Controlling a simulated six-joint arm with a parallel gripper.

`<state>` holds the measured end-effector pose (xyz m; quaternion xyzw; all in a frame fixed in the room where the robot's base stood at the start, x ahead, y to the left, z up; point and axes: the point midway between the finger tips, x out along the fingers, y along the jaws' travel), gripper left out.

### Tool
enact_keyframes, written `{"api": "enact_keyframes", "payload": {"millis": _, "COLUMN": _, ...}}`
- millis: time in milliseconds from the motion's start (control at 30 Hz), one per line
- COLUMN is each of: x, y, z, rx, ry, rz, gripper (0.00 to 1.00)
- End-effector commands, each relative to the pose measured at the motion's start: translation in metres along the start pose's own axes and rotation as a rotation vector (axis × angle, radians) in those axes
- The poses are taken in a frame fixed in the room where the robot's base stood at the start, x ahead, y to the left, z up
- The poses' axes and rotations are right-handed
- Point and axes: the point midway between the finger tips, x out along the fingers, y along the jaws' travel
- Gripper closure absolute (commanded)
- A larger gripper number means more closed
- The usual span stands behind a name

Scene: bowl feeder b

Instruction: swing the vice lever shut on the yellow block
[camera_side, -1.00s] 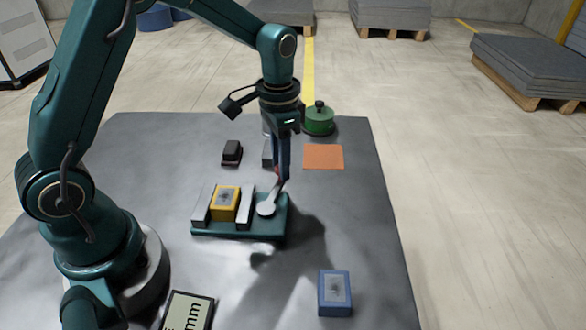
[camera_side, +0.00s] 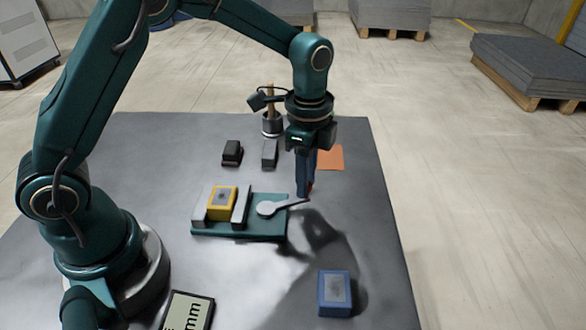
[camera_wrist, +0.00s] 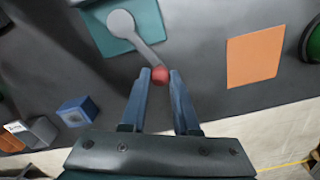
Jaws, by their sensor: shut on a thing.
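The vice (camera_side: 265,230) has a teal base on the grey table. The yellow block (camera_side: 221,203) sits between its two grey jaws, with the right jaw (camera_side: 241,208) close against it; I cannot tell if a thin gap remains. The grey lever (camera_side: 267,208) runs from its round hub to the right. My gripper (camera_side: 305,193) is shut on the lever's red knob, right of the vice. In the wrist view the red knob (camera_wrist: 160,74) sits between my fingertips (camera_wrist: 160,80), at the end of the lever arm (camera_wrist: 149,54). The yellow block is out of the wrist view.
A blue block (camera_side: 335,292) lies at front right, and a display (camera_side: 188,312) at the front edge. Behind the vice stand a black block (camera_side: 232,152), a grey block (camera_side: 269,153) and a holder (camera_side: 272,124). An orange mat (camera_side: 331,157) lies behind my gripper.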

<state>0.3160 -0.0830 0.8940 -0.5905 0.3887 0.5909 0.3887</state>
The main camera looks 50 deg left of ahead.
Motion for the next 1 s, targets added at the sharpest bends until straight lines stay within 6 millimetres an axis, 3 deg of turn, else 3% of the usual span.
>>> {"api": "enact_keyframes", "payload": {"millis": 300, "x": -0.0011, "y": 0.0062, "z": -0.007, "rx": 0.11, "ry": 0.005, "rz": -0.002, "gripper": 1.0}}
{"api": "enact_keyframes", "payload": {"millis": 833, "x": -0.001, "y": 0.008, "z": -0.0081, "rx": 0.128, "ry": 0.005, "rz": 0.0, "gripper": 1.0}}
{"api": "enact_keyframes", "payload": {"millis": 867, "x": -0.001, "y": 0.008, "z": -0.0081, "rx": 0.128, "ry": 0.005, "rz": 0.001, "gripper": 0.59}}
{"api": "enact_keyframes", "payload": {"millis": 900, "x": -0.001, "y": 0.008, "z": -0.0079, "rx": 0.128, "ry": 0.005, "rz": 0.001, "gripper": 0.44}}
{"api": "enact_keyframes", "payload": {"millis": 1000, "x": -0.0007, "y": 0.0078, "z": -0.0075, "rx": 0.128, "ry": 0.004, "rz": 0.0, "gripper": 0.4}}
